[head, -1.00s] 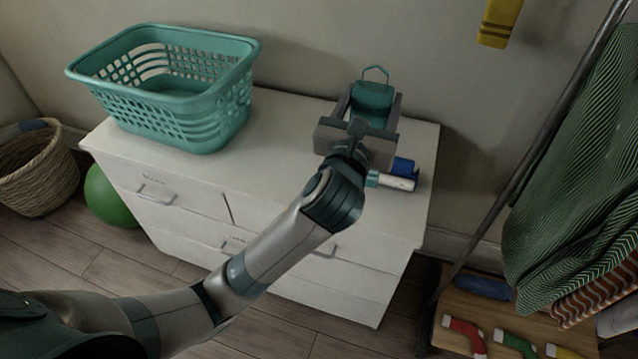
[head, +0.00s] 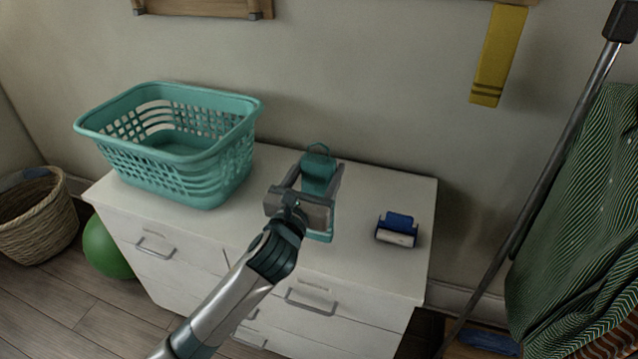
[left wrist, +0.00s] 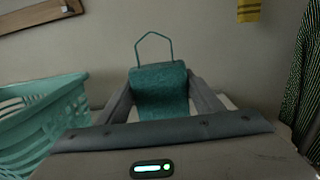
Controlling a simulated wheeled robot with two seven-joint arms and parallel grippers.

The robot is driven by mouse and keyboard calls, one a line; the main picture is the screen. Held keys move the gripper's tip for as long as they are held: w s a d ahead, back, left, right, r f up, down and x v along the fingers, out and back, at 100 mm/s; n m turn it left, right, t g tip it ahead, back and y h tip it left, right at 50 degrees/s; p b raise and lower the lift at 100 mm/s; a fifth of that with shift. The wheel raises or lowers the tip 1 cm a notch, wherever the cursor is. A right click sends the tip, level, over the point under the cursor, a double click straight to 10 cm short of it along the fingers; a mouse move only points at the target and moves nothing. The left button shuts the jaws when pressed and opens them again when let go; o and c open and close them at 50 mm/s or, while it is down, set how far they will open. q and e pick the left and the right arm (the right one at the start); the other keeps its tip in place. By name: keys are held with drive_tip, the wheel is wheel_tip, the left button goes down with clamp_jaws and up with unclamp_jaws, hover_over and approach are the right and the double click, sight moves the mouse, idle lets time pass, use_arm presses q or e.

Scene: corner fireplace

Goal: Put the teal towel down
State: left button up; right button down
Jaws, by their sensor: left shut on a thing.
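The teal towel (head: 319,172) is a small folded piece with a hanging loop at its top. My left gripper (head: 319,184) is shut on it above the white dresser top, to the right of the teal basket. In the left wrist view the towel (left wrist: 160,90) stands upright between the two fingers, its loop above them. A lower edge of teal shows below the gripper in the head view. The gripper hides most of the towel's lower part, and I cannot tell whether it touches the dresser. My right gripper is not in view.
A teal laundry basket (head: 180,165) stands on the left of the white dresser (head: 375,195). A blue and white roller (head: 397,229) lies at the right. The dresser top between them is mostly clear. A yellow towel (head: 498,60) hangs on the wall. A pole and striped cloth are at the right.

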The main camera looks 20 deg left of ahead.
sight(316, 191)
use_arm(q)
drive_tip(key=shift+f, duration=0.3)
wheel_tip(316, 191, down, 3)
drive_tip(key=shift+r, duration=0.1)
drive_tip(key=shift+f, duration=0.45)
drive_tip(key=o, duration=1.4)
